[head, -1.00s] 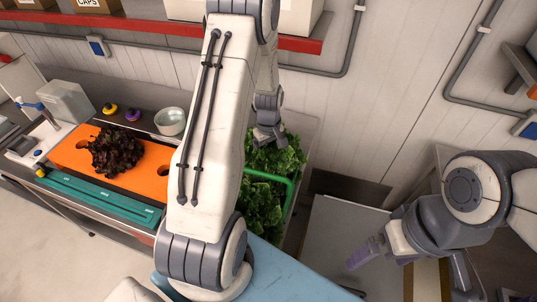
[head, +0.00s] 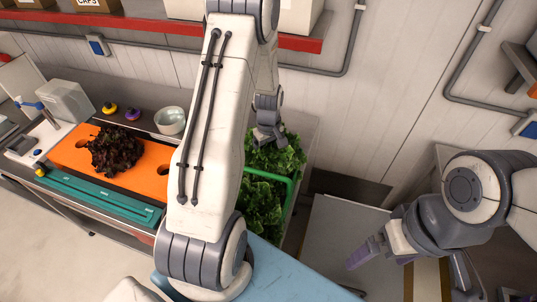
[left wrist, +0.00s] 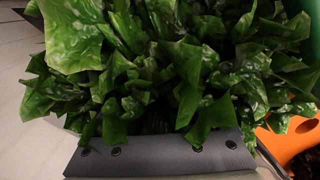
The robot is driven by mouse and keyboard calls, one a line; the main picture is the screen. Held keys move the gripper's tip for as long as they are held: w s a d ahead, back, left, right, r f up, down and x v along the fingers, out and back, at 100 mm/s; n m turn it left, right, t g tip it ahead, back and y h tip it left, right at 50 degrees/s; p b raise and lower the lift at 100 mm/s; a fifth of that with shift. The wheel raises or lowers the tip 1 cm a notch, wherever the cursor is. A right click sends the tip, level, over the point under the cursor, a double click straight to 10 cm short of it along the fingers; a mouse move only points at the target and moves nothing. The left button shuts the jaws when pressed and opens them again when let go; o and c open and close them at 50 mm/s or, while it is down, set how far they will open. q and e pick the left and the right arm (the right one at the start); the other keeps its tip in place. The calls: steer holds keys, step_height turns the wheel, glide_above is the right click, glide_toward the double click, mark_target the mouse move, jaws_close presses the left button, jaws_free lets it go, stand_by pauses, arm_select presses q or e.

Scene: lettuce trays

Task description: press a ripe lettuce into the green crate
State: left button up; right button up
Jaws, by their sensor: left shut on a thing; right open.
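A green lettuce (head: 285,155) is at the far end of the green crate (head: 290,195), whose rim shows beside my left arm. My left gripper (head: 268,138) is over this lettuce and shut on it. In the left wrist view the green leaves (left wrist: 170,80) fill the picture against a grey finger. More green leaves (head: 262,205) show inside the crate. My left arm hides much of the crate, and I cannot tell how deep the held lettuce sits. My right gripper (head: 366,252) is open and empty, right of the crate.
An orange tray (head: 75,155) with holes holds a dark red lettuce (head: 116,150) on the bench at left. A teal strip (head: 100,197) lies in front and a metal bowl (head: 170,121) behind. A grey panel (head: 340,235) is right of the crate.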

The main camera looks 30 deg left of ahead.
mark_target(269, 145)
arm_select(q)
steer(key=shift+f, duration=0.45)
stand_by(1.3)
steer(key=o, duration=1.4)
steer(key=shift+c, duration=0.2)
steer(key=shift+r, duration=0.15)
steer(key=shift+r+p, duration=2.65)
steer(key=shift+r, duration=0.8)
steer(key=shift+f, duration=0.1)
